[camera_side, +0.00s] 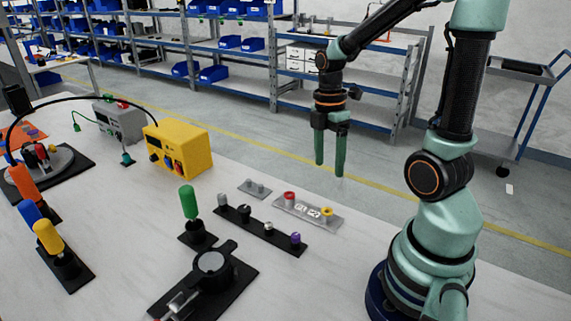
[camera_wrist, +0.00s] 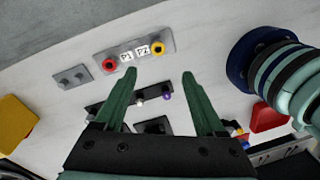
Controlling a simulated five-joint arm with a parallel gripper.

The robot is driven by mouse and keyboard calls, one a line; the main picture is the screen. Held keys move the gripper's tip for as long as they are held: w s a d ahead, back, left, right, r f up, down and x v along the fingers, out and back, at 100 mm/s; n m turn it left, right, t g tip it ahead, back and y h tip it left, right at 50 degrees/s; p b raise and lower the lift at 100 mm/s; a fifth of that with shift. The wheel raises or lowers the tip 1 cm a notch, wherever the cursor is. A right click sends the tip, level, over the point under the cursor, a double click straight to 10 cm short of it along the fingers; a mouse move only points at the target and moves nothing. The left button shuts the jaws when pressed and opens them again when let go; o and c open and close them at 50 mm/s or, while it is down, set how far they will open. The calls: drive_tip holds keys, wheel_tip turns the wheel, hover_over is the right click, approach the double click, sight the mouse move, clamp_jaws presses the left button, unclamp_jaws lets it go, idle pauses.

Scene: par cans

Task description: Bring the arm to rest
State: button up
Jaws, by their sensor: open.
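My gripper (camera_side: 331,160) hangs from my arm with its green fingers pointing down, well above the table. The fingers are apart with nothing between them. In the wrist view my gripper (camera_wrist: 160,85) also shows empty. Below it is a grey plate (camera_side: 312,212) with a red button, a yellow button and labels, also in the wrist view (camera_wrist: 134,47). A black strip (camera_side: 262,228) with several small knobs lies beside the plate, partly hidden by the fingers in the wrist view.
A yellow box (camera_side: 180,148) and a grey box (camera_side: 120,122) stand at the back left. Green (camera_side: 189,202), yellow (camera_side: 49,238), blue and orange handles stand upright on black bases. A black round fixture (camera_side: 208,270) sits at the front. A small grey plate (camera_side: 254,189) lies near the middle.

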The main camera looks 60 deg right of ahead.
drive_tip(key=w+a+r+m+t, duration=0.2)
drive_tip(key=a+r+m+t, duration=0.4)
drive_tip(key=a+r+m, duration=0.4)
drive_tip(key=a+m, duration=0.2)
drive_tip(key=m, duration=0.1)
drive_tip(key=shift+w+a+t+h, duration=0.25)
drive_tip(key=shift+w+t+h, duration=0.05)
